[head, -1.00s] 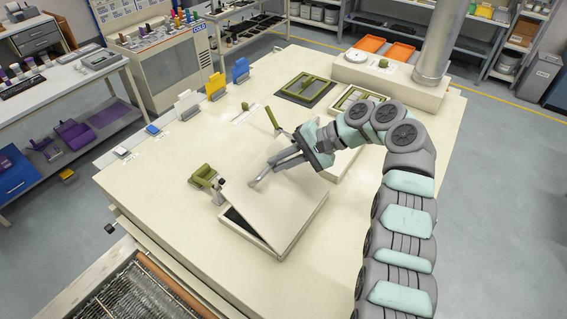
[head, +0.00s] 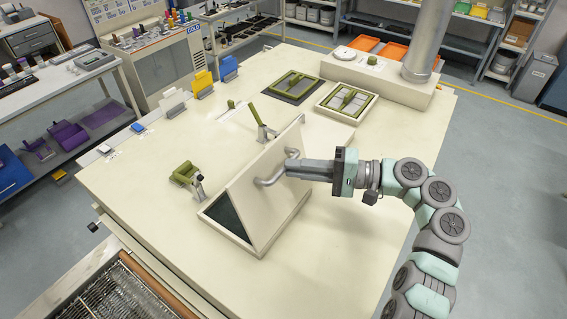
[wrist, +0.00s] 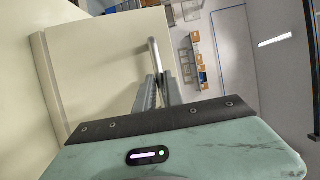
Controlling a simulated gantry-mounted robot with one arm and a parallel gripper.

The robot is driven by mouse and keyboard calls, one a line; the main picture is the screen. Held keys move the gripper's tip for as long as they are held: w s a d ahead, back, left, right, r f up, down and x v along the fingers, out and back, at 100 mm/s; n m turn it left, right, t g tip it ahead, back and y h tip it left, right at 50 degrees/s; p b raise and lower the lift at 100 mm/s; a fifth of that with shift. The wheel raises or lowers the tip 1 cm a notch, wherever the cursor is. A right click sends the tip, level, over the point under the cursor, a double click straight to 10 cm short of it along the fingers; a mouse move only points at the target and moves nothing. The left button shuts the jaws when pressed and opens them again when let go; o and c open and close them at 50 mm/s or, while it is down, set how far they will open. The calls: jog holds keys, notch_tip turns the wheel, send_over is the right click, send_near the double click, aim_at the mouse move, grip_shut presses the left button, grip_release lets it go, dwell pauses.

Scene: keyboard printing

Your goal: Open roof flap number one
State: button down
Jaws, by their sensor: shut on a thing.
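The roof flap (head: 278,192) is a cream panel raised steeply from its low box frame (head: 230,228), with a dark opening under its near end. A grey bar handle (head: 270,180) is fixed to the flap's face. My gripper (head: 290,170) is shut on this handle from the right side. In the wrist view the flap (wrist: 95,75) fills the left, and the handle (wrist: 153,55) runs down between my gripper's fingers (wrist: 158,92). No number on the flap can be read.
A green clamp (head: 185,174) and a green lever (head: 258,118) stand left of and behind the flap. Green-framed screens (head: 347,101) lie farther back. Yellow (head: 203,82) and blue (head: 229,68) stands line the far left edge. The tabletop to the right is clear.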

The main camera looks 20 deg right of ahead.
jog(key=shift+s+d+f+n+t+y+b, duration=0.25)
jog(key=shift+s+d+y+b, duration=0.2)
jog(key=shift+s+d, duration=0.25)
jog(key=shift+s+d+f+n+t+y+b, duration=0.2)
jog(key=shift+s+d+y+b, duration=0.35)
jog(key=shift+s, duration=0.2)
jog(key=shift+s+d+f+n+t+y+b, duration=0.25)
jog(key=shift+s+d+y+b, duration=0.15)
jog(key=shift+s+d, duration=0.3)
jog(key=shift+a, duration=0.1)
jog(key=c, duration=1.5)
grip_release()
jog(key=shift+o, duration=0.2)
